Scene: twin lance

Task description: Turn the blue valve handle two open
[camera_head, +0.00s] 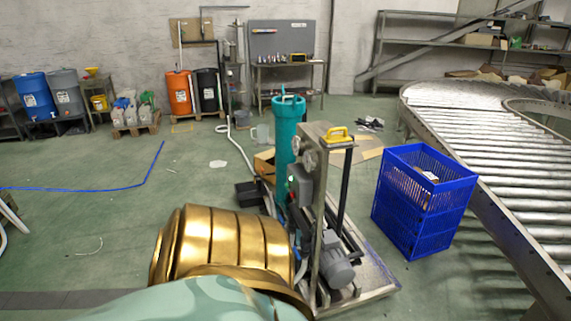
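A pump skid with a steel frame (319,235) stands just right of centre on the floor. It carries a tall teal cylinder (287,150), round gauges (303,150) and a grey motor (337,266). Small blue parts show low on the skid's left side, but I cannot tell whether one of them is valve handle two. My gold and pale green arm link fills the lower middle and hides the skid's lower left. Neither gripper is in view.
A blue plastic crate (417,212) stands right of the skid, beside a roller conveyor (500,150). A yellow part (338,136) tops the frame. A white hose (236,150) and a cardboard box (264,163) lie behind the skid. The green floor at left is mostly free.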

